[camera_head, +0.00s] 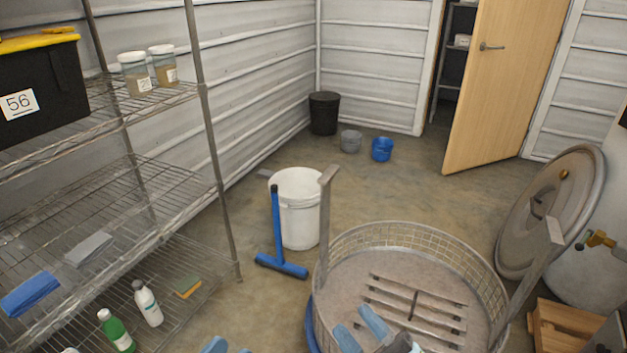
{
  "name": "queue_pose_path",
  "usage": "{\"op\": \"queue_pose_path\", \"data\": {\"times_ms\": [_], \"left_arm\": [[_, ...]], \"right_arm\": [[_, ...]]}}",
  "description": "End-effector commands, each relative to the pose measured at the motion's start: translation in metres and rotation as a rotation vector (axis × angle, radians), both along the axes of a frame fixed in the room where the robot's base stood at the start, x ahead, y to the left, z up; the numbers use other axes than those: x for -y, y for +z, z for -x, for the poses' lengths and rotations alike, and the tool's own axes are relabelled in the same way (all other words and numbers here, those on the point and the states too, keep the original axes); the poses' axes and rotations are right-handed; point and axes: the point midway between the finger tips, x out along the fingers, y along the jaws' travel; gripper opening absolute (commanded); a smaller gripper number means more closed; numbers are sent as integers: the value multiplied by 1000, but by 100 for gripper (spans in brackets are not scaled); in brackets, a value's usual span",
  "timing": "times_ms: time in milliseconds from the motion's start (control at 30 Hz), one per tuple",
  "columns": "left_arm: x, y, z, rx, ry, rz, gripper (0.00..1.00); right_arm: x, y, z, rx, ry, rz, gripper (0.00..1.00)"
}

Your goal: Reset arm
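My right gripper (360,328) shows at the bottom centre, with its two blue-grey fingers apart and nothing between them. It is over the near part of the round mesh basket (352,237), above the basket's floor in the picture. My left gripper (228,345) shows only as two blue fingertips at the bottom edge, left of the basket. They are apart, with nothing seen between them. The rest of the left arm is out of view. The basket has tall metal uprights at its left and right and a slatted rack (418,307) inside.
A wire shelf (150,185) fills the left, bearing a black bin (50,85), jars and bottles. A white bucket (300,220) and a blue T-shaped tool (278,235) stand behind the basket. A round lid (545,215) and wooden box (565,325) are right.

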Motion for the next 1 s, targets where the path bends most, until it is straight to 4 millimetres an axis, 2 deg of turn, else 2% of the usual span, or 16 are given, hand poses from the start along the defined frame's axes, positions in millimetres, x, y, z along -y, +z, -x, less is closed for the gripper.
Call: {"op": "queue_pose_path", "data": {"times_ms": [33,233,300,333,700,1000], "left_arm": [[2,-3,1,22,-7,15,43],[6,9,6,97,-29,68,43],[7,19,8,111,-34,81,43],[6,30,6,95,-28,69,43],[-6,52,-3,-56,23,-51,43],[-28,70,3,-231,71,-181,43]], "right_arm": [[12,-11,5,-129,1,-113,38],[50,-33,24,-579,36,-535,38],[59,-32,31,-697,48,-650,38],[58,-20,28,-693,38,-628,38],[69,3,18,-809,-95,-529,38],[90,21,24,-954,-240,-421,38]]}}
